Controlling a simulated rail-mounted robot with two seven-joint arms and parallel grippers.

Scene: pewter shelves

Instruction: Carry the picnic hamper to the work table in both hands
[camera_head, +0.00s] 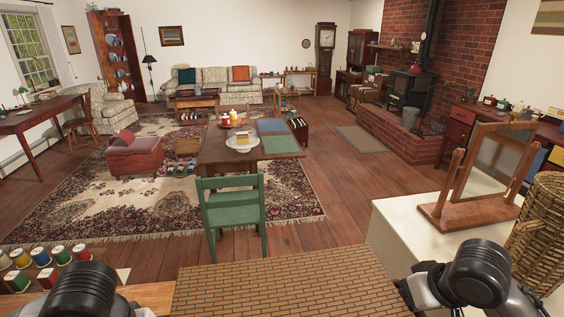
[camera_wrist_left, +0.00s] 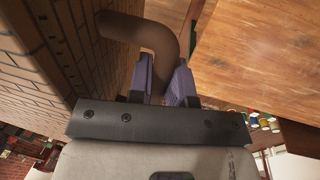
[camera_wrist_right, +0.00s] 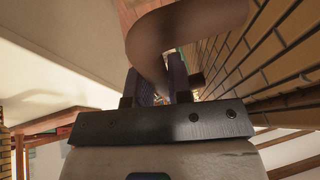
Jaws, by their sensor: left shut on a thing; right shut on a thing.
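The picnic hamper (camera_head: 285,288), woven in a tan brick-like pattern, is at the bottom middle of the head view, between my arms. Its lower part is cut off by the frame. My left gripper (camera_wrist_left: 163,82) is shut on a curved brown handle (camera_wrist_left: 148,35) at one side of it, with the hamper wall (camera_wrist_left: 40,45) to the left. My right gripper (camera_wrist_right: 165,86) is shut on the matching handle (camera_wrist_right: 180,30), with the hamper wall (camera_wrist_right: 275,45) to the right. Both grippers' fingers are hidden in the head view. I cannot tell which table is the work table.
A wooden table (camera_head: 215,152) with a green chair (camera_head: 232,208) stands ahead. A wooden surface (camera_head: 150,297) with several paint pots (camera_head: 40,257) is close at left. A white counter (camera_head: 400,215) with a framed stand (camera_head: 487,165) is close at right. Open floor (camera_head: 345,190) lies ahead right.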

